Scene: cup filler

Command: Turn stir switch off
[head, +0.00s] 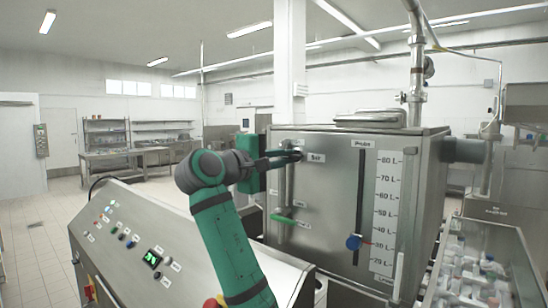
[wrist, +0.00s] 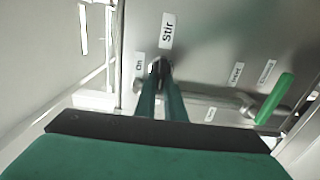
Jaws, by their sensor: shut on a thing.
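The stir switch (wrist: 157,66) is a small dark knob on the front of the steel tank (head: 325,210), beside a label reading "Stir" (wrist: 167,30). A label reading "On" (wrist: 139,65) is just left of it in the wrist view. My gripper (head: 296,155) reaches the switch from the left in the head view. Its two thin fingers are close together around the switch, and they also show in the wrist view (wrist: 160,80). The fingers cover most of the switch, so I cannot tell its exact setting.
A green-handled valve (wrist: 272,98) sits on a pipe below the switch; it also shows in the head view (head: 282,219). A control console (head: 130,245) stands at left, and a bin of containers (head: 480,275) at right.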

